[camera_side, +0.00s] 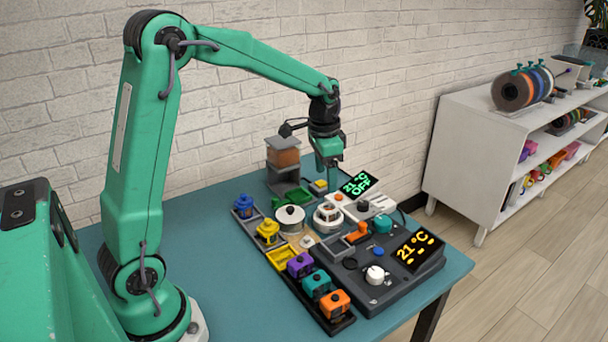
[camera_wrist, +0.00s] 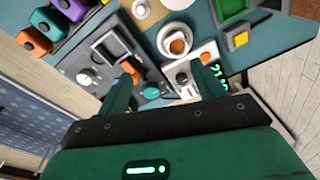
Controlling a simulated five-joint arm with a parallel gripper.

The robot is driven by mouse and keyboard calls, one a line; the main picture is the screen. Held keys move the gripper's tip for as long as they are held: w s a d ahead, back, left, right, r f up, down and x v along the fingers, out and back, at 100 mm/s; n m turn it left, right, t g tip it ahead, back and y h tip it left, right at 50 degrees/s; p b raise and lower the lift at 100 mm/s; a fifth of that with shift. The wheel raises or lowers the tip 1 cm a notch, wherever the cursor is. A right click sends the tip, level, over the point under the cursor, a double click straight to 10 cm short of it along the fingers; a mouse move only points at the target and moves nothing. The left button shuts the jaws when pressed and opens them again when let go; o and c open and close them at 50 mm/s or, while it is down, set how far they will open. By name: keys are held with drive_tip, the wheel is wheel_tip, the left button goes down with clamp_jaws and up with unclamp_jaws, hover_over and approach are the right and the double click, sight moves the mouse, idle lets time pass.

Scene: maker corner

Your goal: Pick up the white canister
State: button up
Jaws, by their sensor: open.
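The white canister (camera_side: 290,218), a short round pot with a dark knob on its lid, stands upright on the table near the middle of the side view. In the wrist view, a white round shape (camera_wrist: 180,4) cut off by the top edge may be it, but I cannot be sure. My gripper (camera_side: 330,163) points down, above and to the right of the canister in the side view, and apart from it. Its two fingers (camera_wrist: 163,72) are spread with nothing held between them.
A white round piece with an orange centre (camera_side: 327,217) stands right of the canister. A yellow piece (camera_side: 267,232) and a blue piece (camera_side: 244,206) stand left. A dark control panel (camera_side: 375,290) fills the right. A hopper-like box (camera_side: 283,155) stands behind. Bare table lies front left.

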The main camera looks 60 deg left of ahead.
drive_tip(key=m+g, duration=0.1)
approach(329, 206)
drive_tip(key=s+d, duration=0.1)
drive_tip(key=d, duration=0.1)
drive_tip(key=shift+s+a+f, duration=0.1)
drive_tip(key=shift+f, duration=0.8)
drive_tip(key=shift+s+a+f, duration=0.1)
drive_tip(key=shift+a+f, duration=0.05)
drive_tip(key=shift+f, duration=0.75)
drive_tip(key=shift+w+a+f, duration=0.1)
drive_tip(key=shift+f, duration=2.5)
drive_tip(key=c, duration=1.1)
drive_tip(key=shift+r, duration=0.1)
